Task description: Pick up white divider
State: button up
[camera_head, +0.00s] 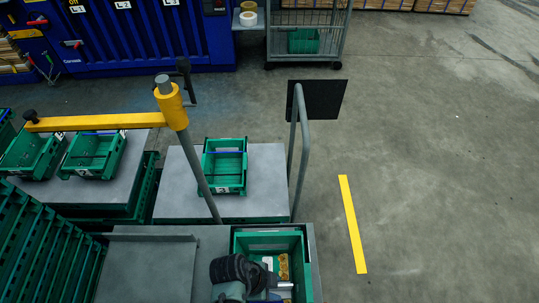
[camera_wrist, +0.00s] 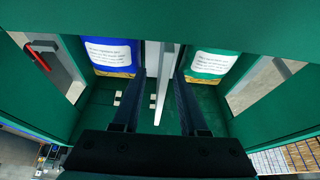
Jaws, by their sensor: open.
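The white divider (camera_wrist: 163,85) stands on edge inside a green crate, seen in the wrist view as a thin pale strip from the upper middle down to the crate floor. My gripper (camera_wrist: 164,78) is open, with one dark finger on each side of the divider; whether either finger touches it I cannot tell. A package with a blue top and white label (camera_wrist: 113,52) lies left of the divider, and one with a green top (camera_wrist: 212,63) lies right. In the head view, my arm covers part of the green crate (camera_head: 302,241) and the divider is not clear.
The crate walls (camera_wrist: 275,25) close in around my gripper. In the head view, another green crate (camera_head: 224,182) stands on a grey table behind. A yellow bar (camera_head: 95,122) on a post stands to the left. The floor at right is open, with a yellow stripe (camera_head: 353,225).

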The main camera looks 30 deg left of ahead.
jog(key=shift+f, duration=0.25)
dwell(0.4)
grip_shut()
